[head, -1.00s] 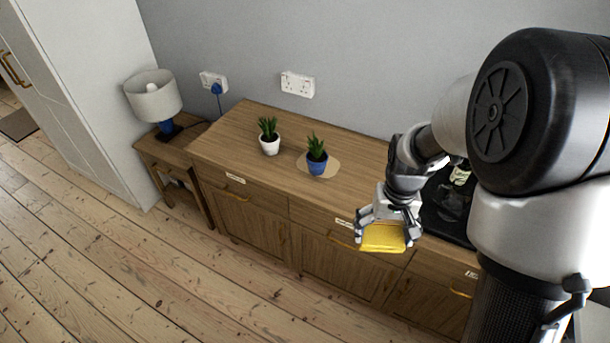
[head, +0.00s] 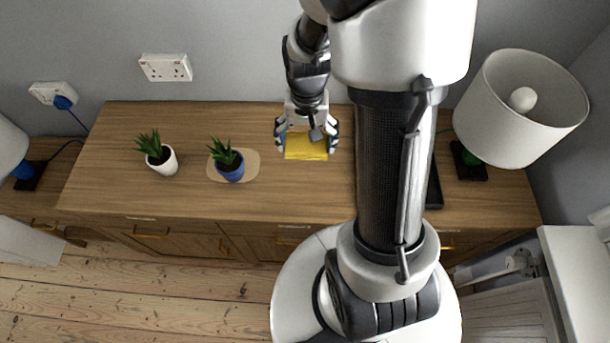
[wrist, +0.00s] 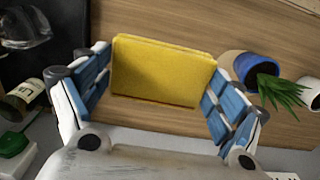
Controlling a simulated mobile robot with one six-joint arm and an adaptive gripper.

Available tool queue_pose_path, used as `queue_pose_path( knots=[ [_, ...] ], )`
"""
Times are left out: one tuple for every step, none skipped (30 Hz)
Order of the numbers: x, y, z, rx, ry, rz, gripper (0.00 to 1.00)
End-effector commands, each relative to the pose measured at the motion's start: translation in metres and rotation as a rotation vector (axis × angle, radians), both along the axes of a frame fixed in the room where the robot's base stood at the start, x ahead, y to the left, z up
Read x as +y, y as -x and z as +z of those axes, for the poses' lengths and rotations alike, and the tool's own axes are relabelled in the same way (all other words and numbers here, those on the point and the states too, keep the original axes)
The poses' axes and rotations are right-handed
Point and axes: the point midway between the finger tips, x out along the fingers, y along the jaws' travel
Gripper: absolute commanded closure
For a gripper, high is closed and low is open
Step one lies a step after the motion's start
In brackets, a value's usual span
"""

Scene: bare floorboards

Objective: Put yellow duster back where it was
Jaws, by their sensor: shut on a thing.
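The yellow duster (head: 306,147) is a folded cloth held between the fingers of my gripper (head: 306,136), over the wooden sideboard top. In the wrist view the duster (wrist: 160,72) fills the space between the two blue-padded fingers of my gripper (wrist: 155,95). I cannot tell whether its lower edge touches the wood. A pale tan oval mat (head: 250,163) lies to the left of the gripper, with a blue-potted plant (head: 230,170) on it.
A white-potted plant (head: 165,163) stands further left. A black tray (wrist: 60,40) with a bottle (wrist: 22,102) lies on the other side, partly hidden by my column in the head view. A lamp (head: 520,105) stands at the right end. Bare wood lies between mat and gripper.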

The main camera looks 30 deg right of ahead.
Motion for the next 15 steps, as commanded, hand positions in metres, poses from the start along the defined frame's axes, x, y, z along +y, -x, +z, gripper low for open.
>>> queue_pose_path(
  knots=[
    [0.001, 0.001, -0.020, 0.006, -0.002, 0.001, 0.32],
    [0.001, 0.001, -0.029, 0.006, -0.002, 0.002, 0.32],
    [0.001, 0.001, -0.040, 0.007, -0.002, 0.002, 0.32],
    [0.001, 0.001, -0.048, 0.006, -0.002, 0.003, 0.32],
    [0.001, 0.001, -0.056, 0.007, -0.002, 0.003, 0.32],
    [0.001, 0.001, -0.067, 0.007, -0.002, 0.003, 0.32],
    [0.001, 0.001, -0.075, 0.006, -0.002, 0.003, 0.32],
    [0.001, 0.001, -0.083, 0.006, -0.002, 0.003, 0.32],
    [0.001, 0.001, -0.092, 0.005, -0.001, 0.004, 0.32],
    [0.001, 0.001, -0.099, 0.005, -0.001, 0.004, 0.32],
    [0.001, 0.001, -0.105, 0.005, -0.001, 0.004, 0.32],
    [0.001, 0.000, -0.111, 0.003, -0.001, 0.004, 0.32],
    [0.001, 0.001, -0.115, 0.004, -0.001, 0.004, 0.32],
    [0.001, 0.000, -0.119, 0.003, -0.001, 0.004, 0.32],
    [0.001, 0.000, -0.122, 0.001, -0.001, 0.004, 0.32]
  ],
)
